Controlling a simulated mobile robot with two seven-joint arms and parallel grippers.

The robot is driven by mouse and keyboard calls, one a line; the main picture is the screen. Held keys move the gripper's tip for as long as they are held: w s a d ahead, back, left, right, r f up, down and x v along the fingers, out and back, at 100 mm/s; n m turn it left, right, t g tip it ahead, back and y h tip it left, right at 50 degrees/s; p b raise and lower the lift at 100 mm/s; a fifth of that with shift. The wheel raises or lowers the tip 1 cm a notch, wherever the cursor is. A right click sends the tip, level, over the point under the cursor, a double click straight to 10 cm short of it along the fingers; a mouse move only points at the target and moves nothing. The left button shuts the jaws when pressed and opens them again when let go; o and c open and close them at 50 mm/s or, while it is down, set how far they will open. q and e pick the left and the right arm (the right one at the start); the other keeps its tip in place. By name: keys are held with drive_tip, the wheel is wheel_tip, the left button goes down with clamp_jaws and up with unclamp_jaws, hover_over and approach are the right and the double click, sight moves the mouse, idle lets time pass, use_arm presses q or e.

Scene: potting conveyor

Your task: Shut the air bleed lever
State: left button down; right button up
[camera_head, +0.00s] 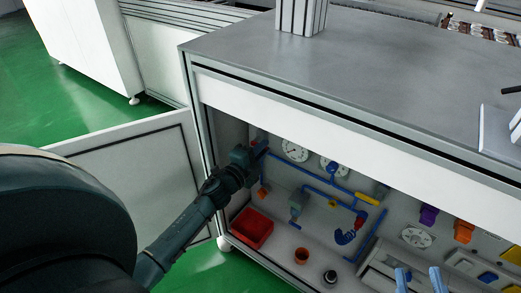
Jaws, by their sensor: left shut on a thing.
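My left gripper (250,155) reaches into the open front of the cabinet from the left. It is shut on a small part at the left end of the blue pipework, beside the left inner wall. The jaws mostly hide this part, so I cannot tell the lever's angle. A bit of red (262,139) shows just above the jaws. The blue pipes (315,186) run right from there, below the white round gauges (295,150). Two light blue fingers at the bottom right look like my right gripper (420,281); they stand apart with nothing between them.
A red tray (252,229), an orange cup (301,256) and a dark round item (329,277) sit on the cabinet floor. A yellow handle (367,199) is further right. The open door (135,180) stands left. The worktop (330,70) overhangs the opening.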

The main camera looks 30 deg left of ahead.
use_arm(q)
drive_tip(key=shift+f+m+b, duration=0.4)
drive_tip(key=shift+f+m, duration=0.05)
drive_tip(key=shift+m, duration=0.65)
drive_tip(key=c, duration=1.4)
unclamp_jaws()
drive_tip(key=shift+c, duration=0.2)
drive_tip(key=shift+s, duration=0.1)
drive_tip(key=s+a+p, duration=0.1)
drive_tip(key=s+p, duration=0.1)
drive_tip(key=s, duration=1.1)
